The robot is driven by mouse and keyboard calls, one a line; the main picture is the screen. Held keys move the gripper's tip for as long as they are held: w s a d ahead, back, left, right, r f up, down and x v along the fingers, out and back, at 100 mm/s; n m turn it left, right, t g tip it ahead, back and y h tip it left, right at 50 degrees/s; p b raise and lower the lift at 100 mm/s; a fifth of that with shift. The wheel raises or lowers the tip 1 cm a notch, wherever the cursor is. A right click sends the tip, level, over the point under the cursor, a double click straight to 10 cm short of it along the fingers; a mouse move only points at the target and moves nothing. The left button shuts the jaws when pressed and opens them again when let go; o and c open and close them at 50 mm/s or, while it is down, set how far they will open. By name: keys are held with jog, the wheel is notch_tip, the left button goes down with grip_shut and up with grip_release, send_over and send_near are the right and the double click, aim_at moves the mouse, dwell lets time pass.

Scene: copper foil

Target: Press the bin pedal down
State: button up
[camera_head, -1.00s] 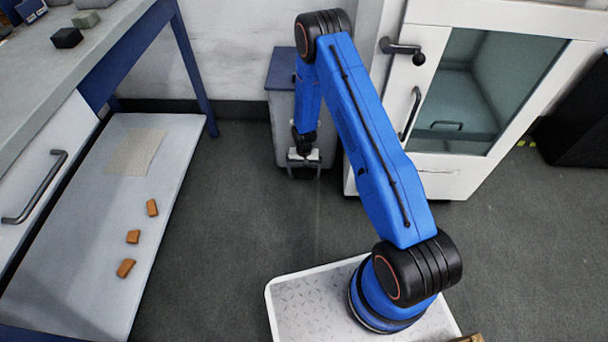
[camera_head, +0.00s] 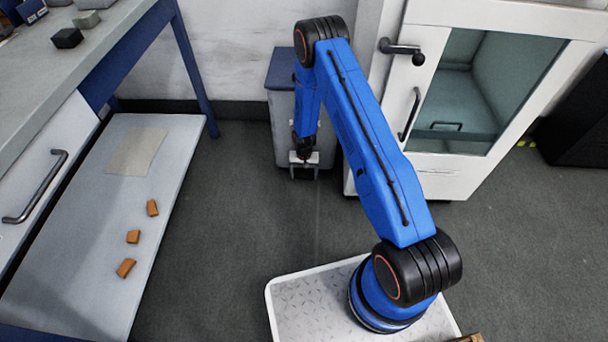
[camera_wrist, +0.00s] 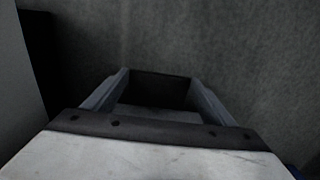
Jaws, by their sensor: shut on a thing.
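The grey bin (camera_head: 284,125) with a blue-grey lid stands against the back wall, left of the white cabinet. My gripper (camera_head: 304,175) points down at the foot of the bin's front, and my arm hides part of the bin. In the wrist view, my gripper's two fingers (camera_wrist: 159,78) stand apart, with a dark flat piece, seemingly the bin pedal (camera_wrist: 160,87), between them. The jaws are shut on it. The pedal is too small and covered in the head view to tell how far down it is.
The white cabinet (camera_head: 435,178) with a glass door stands close to the right of the bin. A workbench with a low shelf (camera_head: 85,255) is on the left, with several orange-brown blocks (camera_head: 133,237) on it. The dark floor (camera_head: 240,215) between is clear.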

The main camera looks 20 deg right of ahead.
aim_at(304, 178)
jog(key=f, duration=0.2)
jog(key=s+f, duration=0.1)
jog(key=f, duration=0.1)
jog(key=shift+c, duration=0.2)
jog(key=shift+a, duration=0.1)
jog(key=shift+s, duration=0.1)
jog(key=o, duration=1.5)
jog(key=shift+o, duration=0.2)
jog(key=shift+a, duration=0.1)
jog(key=shift+w+r, duration=0.15)
jog(key=shift+w, duration=0.05)
jog(key=shift+r, duration=0.25)
notch_tip(304, 178, up, 17)
jog(key=shift+f, duration=0.15)
